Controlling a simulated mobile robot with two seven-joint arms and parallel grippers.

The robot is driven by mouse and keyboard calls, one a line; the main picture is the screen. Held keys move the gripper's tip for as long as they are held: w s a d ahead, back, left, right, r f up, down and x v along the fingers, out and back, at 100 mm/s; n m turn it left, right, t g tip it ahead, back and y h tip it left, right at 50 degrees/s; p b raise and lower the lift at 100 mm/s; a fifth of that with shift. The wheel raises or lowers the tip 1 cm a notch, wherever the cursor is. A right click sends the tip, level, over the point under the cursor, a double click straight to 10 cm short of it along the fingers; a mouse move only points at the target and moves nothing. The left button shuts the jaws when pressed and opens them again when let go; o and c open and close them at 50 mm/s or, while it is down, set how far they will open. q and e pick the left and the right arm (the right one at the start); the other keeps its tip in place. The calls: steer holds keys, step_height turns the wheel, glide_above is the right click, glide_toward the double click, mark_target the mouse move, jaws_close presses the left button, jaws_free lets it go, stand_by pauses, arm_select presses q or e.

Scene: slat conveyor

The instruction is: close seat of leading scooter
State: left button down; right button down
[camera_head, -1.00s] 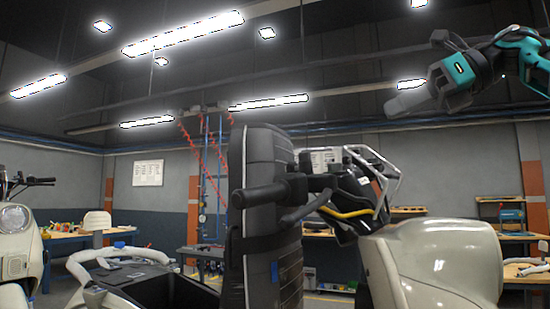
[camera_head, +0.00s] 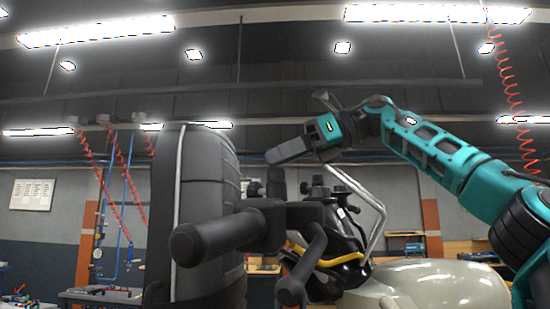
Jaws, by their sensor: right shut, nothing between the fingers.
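The scooter's black, ribbed seat (camera_head: 200,190) stands upright at centre left, so it is open. Black handlebar-like bars (camera_head: 225,235) cross in front of its lower right side. My right gripper (camera_head: 272,156) is shut and empty, just right of the seat's upper part. It points left, and a gap shows between it and the seat in the picture; the depth between them is hard to tell. The scooter's lower body and underseat bin are out of view. My left gripper is not in view.
A glossy cream body (camera_head: 440,285) lies at lower right, with a chrome rail (camera_head: 375,205) and yellow cable (camera_head: 340,259) near it. Benches stand along the back wall. Red coiled hoses (camera_head: 125,175) hang at left. Open air lies above the seat.

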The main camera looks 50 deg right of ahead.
mark_target(227, 177)
steer(key=x, duration=0.7)
steer(key=shift+w+f, duration=0.1)
steer(key=shift+w, duration=0.05)
